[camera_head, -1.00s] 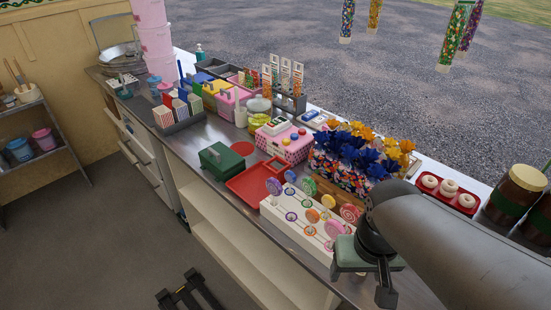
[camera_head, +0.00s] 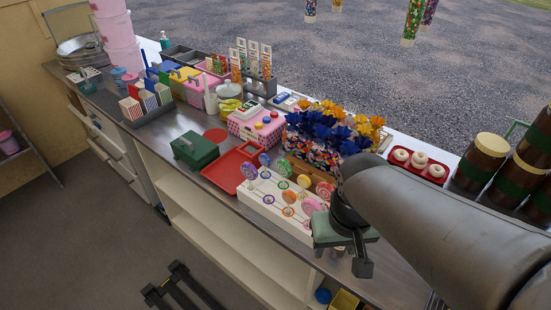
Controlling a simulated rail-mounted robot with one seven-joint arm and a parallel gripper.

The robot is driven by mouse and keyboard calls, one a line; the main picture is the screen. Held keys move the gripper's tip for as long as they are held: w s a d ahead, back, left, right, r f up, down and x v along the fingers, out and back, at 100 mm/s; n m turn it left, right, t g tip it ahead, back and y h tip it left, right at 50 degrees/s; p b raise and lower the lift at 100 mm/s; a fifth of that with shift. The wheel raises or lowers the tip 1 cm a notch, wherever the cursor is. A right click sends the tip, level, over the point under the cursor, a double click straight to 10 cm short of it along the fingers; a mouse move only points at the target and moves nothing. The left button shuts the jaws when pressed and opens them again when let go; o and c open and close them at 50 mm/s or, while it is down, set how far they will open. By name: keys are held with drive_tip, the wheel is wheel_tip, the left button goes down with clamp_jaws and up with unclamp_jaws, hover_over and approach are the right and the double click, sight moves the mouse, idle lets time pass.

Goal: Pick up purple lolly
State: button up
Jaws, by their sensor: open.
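A white lolly stand (camera_head: 262,203) on the counter holds several round swirl lollies on sticks. A purple-blue lolly (camera_head: 249,170) stands at its left end, upright. A bluer lolly (camera_head: 264,159) stands just behind it; at this size I cannot tell their shades apart surely. Green, orange and pink lollies fill the rest of the stand. My gripper (camera_head: 345,258) hangs over the counter at the right end of the stand, apart from the purple-blue lolly. It is open, with nothing seen in it. My arm and gripper hide part of the stand's right end.
A red tray (camera_head: 221,178) and a green box (camera_head: 195,150) lie left of the stand. Blue and orange wrapped bunches (camera_head: 322,130) stand close behind it. A red tray of doughnuts (camera_head: 436,180) and dark jars (camera_head: 482,160) are at the right. The floor in front is mostly clear.

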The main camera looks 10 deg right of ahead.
wheel_tip(320, 180, up, 5)
drive_tip(key=n+g+b, duration=0.1)
drive_tip(key=n+b, duration=0.8)
hover_over(248, 164)
wheel_tip(248, 164, down, 12)
drive_tip(key=shift+f+p, duration=0.1)
drive_tip(key=shift+p, duration=0.2)
drive_tip(key=shift+f+p, duration=0.5)
drive_tip(key=shift+f, duration=2.1)
clamp_jaws()
